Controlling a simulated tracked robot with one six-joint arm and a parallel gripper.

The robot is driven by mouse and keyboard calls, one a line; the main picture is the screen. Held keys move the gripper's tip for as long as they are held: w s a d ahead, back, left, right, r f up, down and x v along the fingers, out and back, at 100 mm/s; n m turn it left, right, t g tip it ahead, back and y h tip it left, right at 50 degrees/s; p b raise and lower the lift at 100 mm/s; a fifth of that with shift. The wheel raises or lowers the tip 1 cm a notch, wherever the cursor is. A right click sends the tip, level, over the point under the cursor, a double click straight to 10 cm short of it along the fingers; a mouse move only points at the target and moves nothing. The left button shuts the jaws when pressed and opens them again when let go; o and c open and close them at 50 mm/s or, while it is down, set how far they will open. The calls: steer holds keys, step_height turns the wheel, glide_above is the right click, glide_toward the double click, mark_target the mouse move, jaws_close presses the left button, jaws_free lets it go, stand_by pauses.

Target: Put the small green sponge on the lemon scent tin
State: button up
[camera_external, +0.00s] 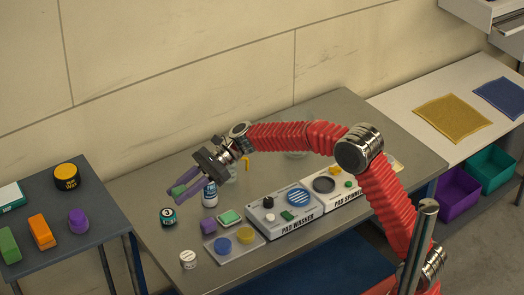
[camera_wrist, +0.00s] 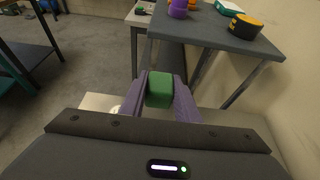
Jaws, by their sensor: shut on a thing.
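My gripper (camera_external: 183,190) is shut on a small green block, the sponge (camera_wrist: 159,90), which is pinched between the two purple fingers in the wrist view. In the outside view the sponge (camera_external: 178,190) shows as a bit of green between the fingers, held above the grey table near its left part. A dark teal round tin (camera_external: 168,217) stands on the table below and left of the fingers. A small white round tin (camera_external: 188,259) stands nearer the front edge. Their labels are too small to read, so I cannot tell which is the lemon scent tin.
A white bottle (camera_external: 210,195) stands close right of the fingers. A purple block (camera_external: 208,226), a green-topped pad (camera_external: 229,217), a tray (camera_external: 214,258) with round pads and the pad washer (camera_external: 285,234) crowd the front. A side table (camera_external: 40,203) is at left.

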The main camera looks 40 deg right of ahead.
steer(key=s+a, duration=0.4)
steer(key=s, duration=0.1)
glide_above(188, 255)
step_height(188, 255, down, 5)
steer(key=shift+r, duration=0.15)
steer(key=shift+a+f, duration=0.1)
steer(key=shift+f, duration=3)
steer(key=shift+f, duration=1.9)
steer(key=shift+f, duration=0.1)
